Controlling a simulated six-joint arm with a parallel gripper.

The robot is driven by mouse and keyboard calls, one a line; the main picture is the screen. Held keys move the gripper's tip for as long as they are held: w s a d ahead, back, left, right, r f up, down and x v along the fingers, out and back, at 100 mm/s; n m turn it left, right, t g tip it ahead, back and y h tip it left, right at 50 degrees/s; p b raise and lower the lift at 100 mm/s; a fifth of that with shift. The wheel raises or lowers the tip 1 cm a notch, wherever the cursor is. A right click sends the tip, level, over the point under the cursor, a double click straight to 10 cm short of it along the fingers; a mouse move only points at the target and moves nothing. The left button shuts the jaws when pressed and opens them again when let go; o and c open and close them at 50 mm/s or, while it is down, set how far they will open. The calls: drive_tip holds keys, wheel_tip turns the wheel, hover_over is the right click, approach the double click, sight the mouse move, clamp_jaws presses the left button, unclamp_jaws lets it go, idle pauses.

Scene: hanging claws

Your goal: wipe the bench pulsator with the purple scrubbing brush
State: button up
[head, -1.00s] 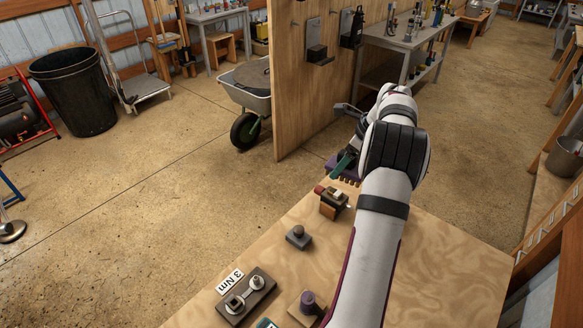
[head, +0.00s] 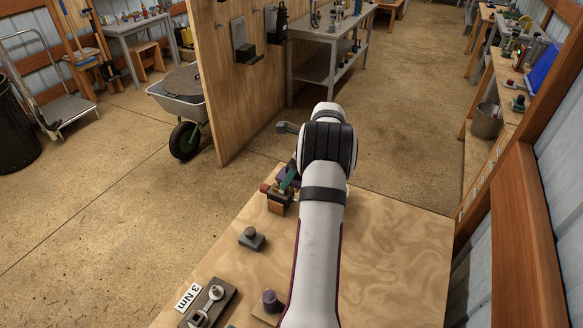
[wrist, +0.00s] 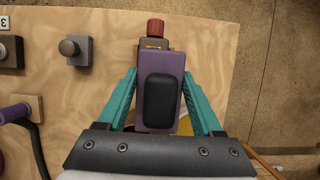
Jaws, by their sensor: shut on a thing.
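The purple scrubbing brush (wrist: 154,67), with a black pad on its top, is between the teal fingers of my gripper (wrist: 165,98), which is shut on it. In the head view my arm hides most of the brush (head: 290,175). It overlaps a brown block with a red end (wrist: 155,27), also in the head view (head: 277,202); I cannot tell whether they touch. A grey block with a round dark button (wrist: 76,49) stands to the left, apart from the brush. It looks like the bench pulsator, and it also shows in the head view (head: 251,240).
The bench's right side is clear.

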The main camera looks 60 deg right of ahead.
sight(288, 163)
drive_tip(key=shift+x, duration=1.05)
drive_tip(key=shift+c, duration=0.6)
drive_tip(key=shift+w, duration=2.45)
drive_tip(key=shift+s, duration=2.8)
drive_tip(key=shift+r, duration=4.1)
